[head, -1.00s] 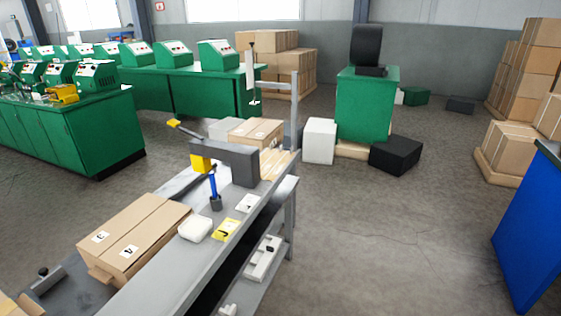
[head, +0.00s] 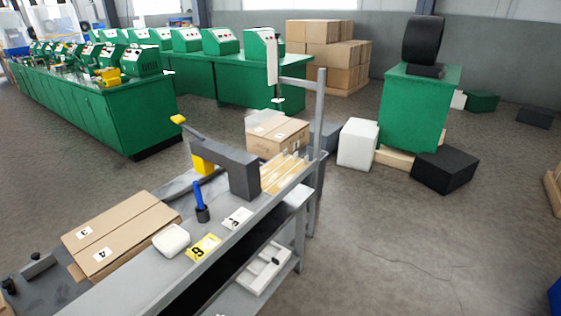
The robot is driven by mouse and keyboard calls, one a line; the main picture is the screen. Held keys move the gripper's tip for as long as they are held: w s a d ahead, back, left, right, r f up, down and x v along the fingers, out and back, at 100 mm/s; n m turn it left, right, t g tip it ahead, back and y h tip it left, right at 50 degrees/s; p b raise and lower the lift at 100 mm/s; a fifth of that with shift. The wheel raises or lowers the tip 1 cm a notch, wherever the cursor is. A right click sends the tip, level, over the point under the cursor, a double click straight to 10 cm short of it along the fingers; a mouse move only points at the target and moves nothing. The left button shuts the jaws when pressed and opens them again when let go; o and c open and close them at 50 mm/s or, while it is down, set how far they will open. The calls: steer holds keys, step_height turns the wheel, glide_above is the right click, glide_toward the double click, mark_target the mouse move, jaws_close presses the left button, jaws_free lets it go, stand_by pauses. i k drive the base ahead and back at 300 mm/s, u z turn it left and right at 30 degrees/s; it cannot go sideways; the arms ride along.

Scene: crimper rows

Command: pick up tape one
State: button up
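I cannot identify a thing clearly marked as tape one. On the grey workbench (head: 150,285) in the head view lie a white rounded block (head: 171,240), a yellow card (head: 203,247) with a dark mark and a white card (head: 237,218). Behind them stands a dark grey and yellow device (head: 236,172), with a short blue-handled tool (head: 200,202) upright in front of it. Whether any of these is the tape cannot be told. My gripper is not in view.
Flat cartons (head: 122,232) lie at the bench's left, and a closed carton (head: 277,136) stands beyond it. A green cabinet (head: 420,108) bears a large black roll (head: 423,40). A white block (head: 357,144) and a black box (head: 445,169) sit nearby. The right floor (head: 430,245) is open.

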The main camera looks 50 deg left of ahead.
mark_target(265, 170)
steer(key=u, duration=0.2)
steer(key=i, duration=1.15)
steer(key=u, duration=0.55)
steer(key=i, duration=1.1)
steer(key=u, duration=1.15)
steer(key=i, duration=0.8)
steer(key=u, duration=0.9)
steer(key=i, duration=0.4)
steer(key=u, duration=0.25)
